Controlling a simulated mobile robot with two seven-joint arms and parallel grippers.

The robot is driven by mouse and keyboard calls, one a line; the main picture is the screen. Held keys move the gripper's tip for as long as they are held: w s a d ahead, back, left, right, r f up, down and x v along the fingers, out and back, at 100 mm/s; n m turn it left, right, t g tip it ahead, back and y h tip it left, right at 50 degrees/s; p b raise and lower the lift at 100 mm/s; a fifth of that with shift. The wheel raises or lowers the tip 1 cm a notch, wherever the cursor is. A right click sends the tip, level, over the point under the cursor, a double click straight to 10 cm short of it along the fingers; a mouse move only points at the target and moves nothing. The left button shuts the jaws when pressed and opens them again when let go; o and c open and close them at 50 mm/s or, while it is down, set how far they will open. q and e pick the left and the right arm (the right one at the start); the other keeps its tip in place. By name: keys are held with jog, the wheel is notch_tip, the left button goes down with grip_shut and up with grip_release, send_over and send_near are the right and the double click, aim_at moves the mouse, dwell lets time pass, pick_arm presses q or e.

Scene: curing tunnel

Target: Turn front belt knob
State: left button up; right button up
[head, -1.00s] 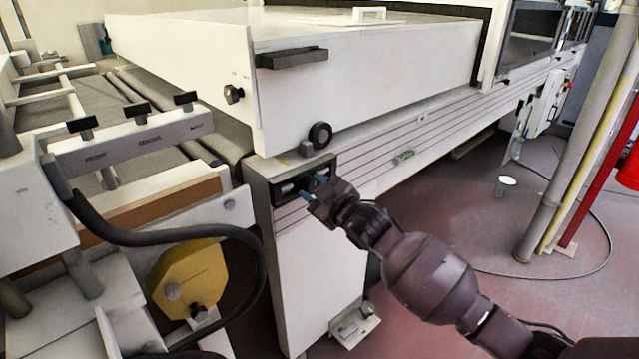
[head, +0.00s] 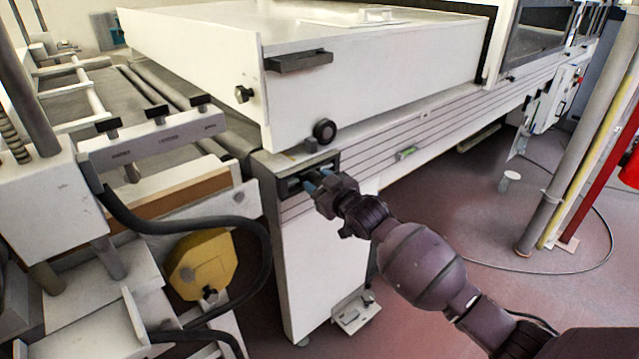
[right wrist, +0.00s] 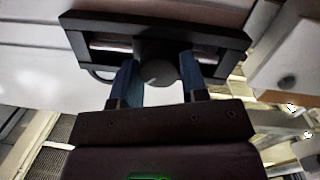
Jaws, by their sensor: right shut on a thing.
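The front belt knob (right wrist: 158,73) is a dark round knob in a black recessed panel (right wrist: 85,40), seen in the right wrist view. In the head view the panel (head: 284,187) sits at the top of the white end post, below the machine's hood. My right gripper (head: 310,183) reaches to this panel from the right. In the right wrist view its two blue fingers (right wrist: 158,75) stand on either side of the knob and are shut on it. The fingers hide much of the knob in the head view. My left gripper is not in view.
A white hood (head: 390,80) with a dark handle (head: 299,61) overhangs the post. A black round wheel (head: 324,131) sits just above the panel. A frame with a black hose (head: 190,236) and yellow housing (head: 202,265) stands at left.

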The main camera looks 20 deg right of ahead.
jog(key=shift+f, duration=0.1)
jog(key=o, duration=0.9)
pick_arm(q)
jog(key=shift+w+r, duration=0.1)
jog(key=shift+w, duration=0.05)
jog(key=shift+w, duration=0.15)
pick_arm(e)
jog(key=shift+s+d, duration=0.1)
jog(key=shift+s, duration=0.15)
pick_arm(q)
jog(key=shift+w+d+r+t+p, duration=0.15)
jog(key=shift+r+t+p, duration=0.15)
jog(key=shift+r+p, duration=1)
pick_arm(e)
jog(key=shift+v, duration=5.15)
